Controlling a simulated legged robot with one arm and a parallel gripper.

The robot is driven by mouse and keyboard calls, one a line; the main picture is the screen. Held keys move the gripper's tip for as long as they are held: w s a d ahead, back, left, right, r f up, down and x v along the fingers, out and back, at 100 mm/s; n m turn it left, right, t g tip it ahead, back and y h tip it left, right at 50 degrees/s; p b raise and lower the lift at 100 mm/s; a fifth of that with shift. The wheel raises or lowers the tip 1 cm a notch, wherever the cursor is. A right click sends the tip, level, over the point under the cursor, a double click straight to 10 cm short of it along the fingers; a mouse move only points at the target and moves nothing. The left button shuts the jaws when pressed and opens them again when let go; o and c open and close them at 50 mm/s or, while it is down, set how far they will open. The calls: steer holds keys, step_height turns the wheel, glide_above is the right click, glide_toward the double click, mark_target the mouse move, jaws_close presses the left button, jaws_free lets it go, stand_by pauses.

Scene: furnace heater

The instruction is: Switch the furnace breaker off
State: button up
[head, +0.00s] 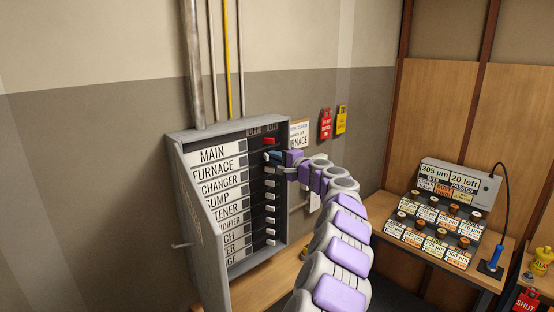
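The grey breaker panel (222,137) hangs on the wall with its door open to the left. Its rows carry white labels, with OFF and ON headings at the top right. The FURNACE label (214,168) is second from the top, under MAIN. My gripper (272,156) reaches in from the right, its dark blue fingertips at the FURNACE row's switch side. The fingers cover most of the furnace breaker's switch, so its position and any contact are unclear. Whether the fingers are open or shut is too small to tell.
The red main switch (271,141) sits just above my fingertips, on the ON side. Several pale switches (270,183) line up below. A red tag (325,123) and a yellow tag (341,119) hang on the wall. A console (438,223) stands on a bench at right.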

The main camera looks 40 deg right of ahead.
steer(key=o, duration=0.5)
steer(key=shift+a, duration=0.3)
steer(key=shift+d, duration=0.15)
steer(key=s, duration=1.1)
steer(key=s+d, duration=0.1)
steer(key=s, duration=0.5)
steer(key=shift+s, duration=0.1)
